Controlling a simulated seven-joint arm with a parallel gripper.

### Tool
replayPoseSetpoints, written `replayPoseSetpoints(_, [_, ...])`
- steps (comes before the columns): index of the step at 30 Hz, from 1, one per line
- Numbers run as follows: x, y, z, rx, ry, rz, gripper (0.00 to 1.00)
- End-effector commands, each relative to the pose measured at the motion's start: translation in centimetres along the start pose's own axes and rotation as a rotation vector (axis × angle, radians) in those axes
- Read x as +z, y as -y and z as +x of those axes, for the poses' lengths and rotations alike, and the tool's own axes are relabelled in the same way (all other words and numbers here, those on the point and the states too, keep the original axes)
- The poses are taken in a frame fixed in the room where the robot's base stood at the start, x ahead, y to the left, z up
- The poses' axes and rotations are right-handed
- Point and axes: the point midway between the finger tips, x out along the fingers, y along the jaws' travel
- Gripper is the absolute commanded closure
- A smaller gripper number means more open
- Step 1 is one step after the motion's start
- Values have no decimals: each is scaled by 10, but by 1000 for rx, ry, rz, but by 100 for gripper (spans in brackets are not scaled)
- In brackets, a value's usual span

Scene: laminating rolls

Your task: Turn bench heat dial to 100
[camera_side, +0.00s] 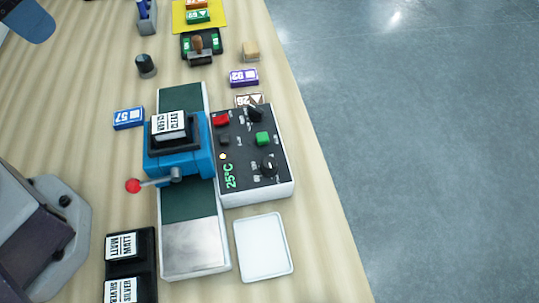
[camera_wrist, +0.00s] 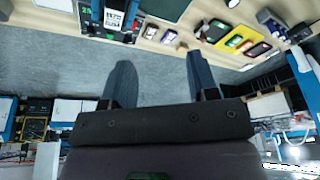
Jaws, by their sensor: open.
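The control box (camera_side: 283,188) stands on the bench with a dark top panel. Its green display (camera_side: 230,176) reads 25°C. A black round dial (camera_side: 268,165) with a light pointer mark sits near that display, with small labels around it too small to read. A second black knob (camera_side: 255,113) is at the box's far end. My gripper (camera_wrist: 159,63) shows in the wrist view, its two dark blue fingers wide apart and nothing between them. It is away from the box, whose dark panel (camera_wrist: 88,22) shows at that view's top left.
A blue press (camera_side: 195,163) with a red-ended lever (camera_side: 133,186) stands left of the box. A white tray (camera_side: 263,247) lies in front. Black holders with label blocks (camera_side: 127,245) are at lower left. A stamp (camera_side: 198,48) and small boxes are behind. The bench's right edge is close.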

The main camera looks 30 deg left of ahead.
Motion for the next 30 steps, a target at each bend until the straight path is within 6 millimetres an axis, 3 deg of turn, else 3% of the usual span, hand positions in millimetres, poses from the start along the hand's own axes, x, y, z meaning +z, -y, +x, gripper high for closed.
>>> replayPoseSetpoints(9, [-65, -91, 68, 15, 216, 68, 46])
replayPoseSetpoints(17, [-89, -184, 139, -17, 323, -68, 46])
replayPoseSetpoints(21, [-97, -224, 168, -41, 341, -221, 46])
replayPoseSetpoints(26, [-121, -238, 166, -43, 296, -436, 46])
replayPoseSetpoints(30, [-123, -237, 165, -61, 289, -546, 46])
